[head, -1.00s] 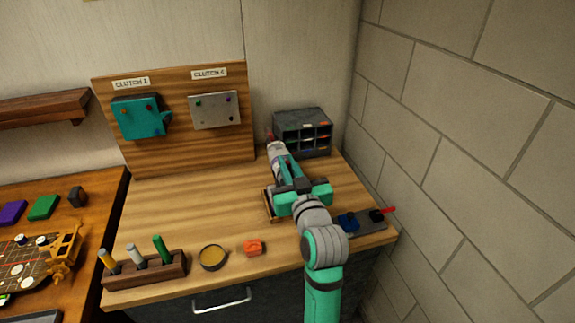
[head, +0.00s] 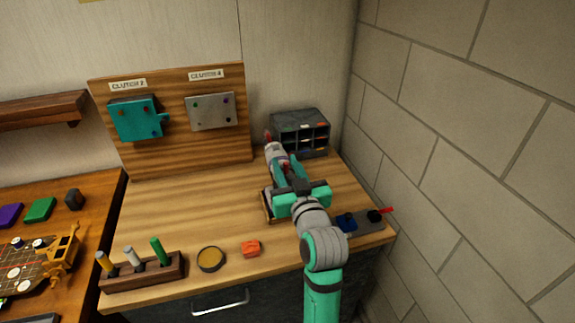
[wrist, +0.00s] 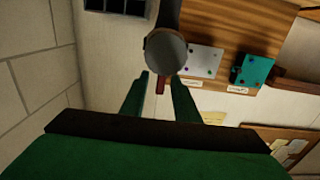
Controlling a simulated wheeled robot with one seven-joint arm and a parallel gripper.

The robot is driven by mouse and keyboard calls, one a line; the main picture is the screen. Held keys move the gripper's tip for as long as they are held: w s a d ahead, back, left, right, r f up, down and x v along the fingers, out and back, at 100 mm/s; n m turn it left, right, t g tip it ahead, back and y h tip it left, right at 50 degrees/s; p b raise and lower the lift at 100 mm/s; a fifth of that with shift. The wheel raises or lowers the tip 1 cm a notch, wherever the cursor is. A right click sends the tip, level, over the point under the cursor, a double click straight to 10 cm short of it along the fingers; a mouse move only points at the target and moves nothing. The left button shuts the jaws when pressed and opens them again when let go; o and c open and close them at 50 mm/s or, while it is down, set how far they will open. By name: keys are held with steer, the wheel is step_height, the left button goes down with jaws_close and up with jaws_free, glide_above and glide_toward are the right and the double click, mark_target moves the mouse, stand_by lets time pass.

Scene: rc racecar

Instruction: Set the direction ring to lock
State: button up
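A grey-white cylindrical tool (head: 275,153) with a reddish tip stands toward the back of the bench, just beyond my gripper (head: 283,170). In the wrist view the tool's dark grey round end (wrist: 166,52) is close ahead of my gripper (wrist: 161,76), with a dark red part (wrist: 161,85) showing between the two green fingers. Gaps show on both sides of that red part, so the fingers are open and apart. I cannot make out the direction ring or its markings. My arm and gripper hide the tool's lower part in the head view.
A small compartment rack (head: 302,130) stands behind the tool. A board (head: 178,150) with a teal box and a metal plate is at the back left. A wooden tray (head: 267,206) and a grey block with a red lever (head: 370,222) flank my arm. The bench's left middle is clear.

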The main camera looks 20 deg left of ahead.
steer(key=v, duration=1)
steer(key=shift+s+d, duration=0.2)
steer(key=shift+s, duration=0.1)
steer(key=s+d+f+m+h, duration=0.3)
steer(key=s+f, duration=0.1)
steer(key=f, duration=0.4)
steer(key=s+d+f+m+t+h, duration=0.1)
steer(key=s+d+f+m+h, duration=0.15)
steer(key=s+f, duration=0.35)
steer(key=s+d+f+m+h, duration=0.3)
steer(key=f, duration=0.6)
steer(key=s+d+f+n, duration=0.1)
steer(key=s+d+f, duration=0.1)
steer(key=s, duration=0.9)
steer(key=s+d+f+h, duration=0.1)
steer(key=s+d+f, duration=0.1)
steer(key=s, duration=1)
steer(key=shift+s+d+f+n+g, duration=0.2)
steer(key=shift+f+n+g, duration=0.15)
steer(key=shift+f, duration=0.25)
steer(key=shift+h, duration=0.25)
